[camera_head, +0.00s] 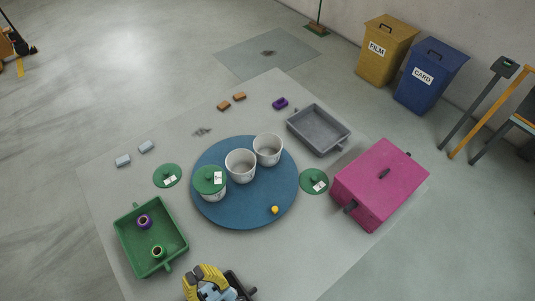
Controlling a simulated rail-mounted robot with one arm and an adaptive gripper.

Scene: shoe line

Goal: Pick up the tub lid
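Three round green lids with white labels show in the head view. One lid (167,175) lies on the table left of the round blue board. Another lid (314,181) lies at the board's right edge. The third lid (207,184) sits on a white tub (214,197) on the board. Two open white tubs (240,167) (268,151) stand beside it, without lids. My gripper (238,287) is at the bottom edge of the picture, below the board and apart from all lids. Its fingers are partly hidden, so I cannot tell their opening.
The blue board (255,218) holds a small yellow-orange piece (275,210). A green tray (131,262) with two spools is at the lower left. A grey tray (319,149) and a pink box (372,192) stand right. Small blocks lie at the back and left.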

